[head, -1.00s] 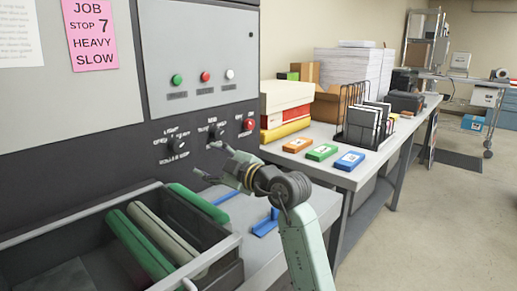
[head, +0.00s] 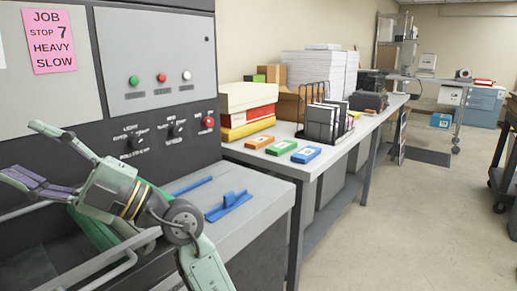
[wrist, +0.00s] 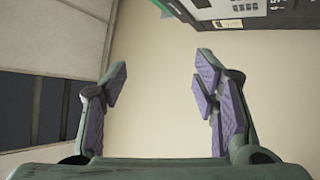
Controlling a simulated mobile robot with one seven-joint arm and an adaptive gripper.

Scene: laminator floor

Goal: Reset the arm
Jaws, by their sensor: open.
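My gripper (head: 38,155) is at the left in the head view, in front of the laminator's control panel (head: 165,60) and above the open roller bay. Its two fingers are spread wide with nothing between them. In the wrist view my gripper (wrist: 160,85) also shows open and empty, with purple pads facing each other and a plain pale surface beyond. My forearm crosses the bay's right side and hides most of the green roller (head: 95,228).
Blue pieces (head: 230,204) lie on the grey ledge (head: 262,187) right of the bay. The side table (head: 330,160) holds orange, green and blue boxes, a black file rack (head: 322,118) and paper stacks. A pink note (head: 48,40) hangs upper left. Open floor (head: 430,220) lies at right.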

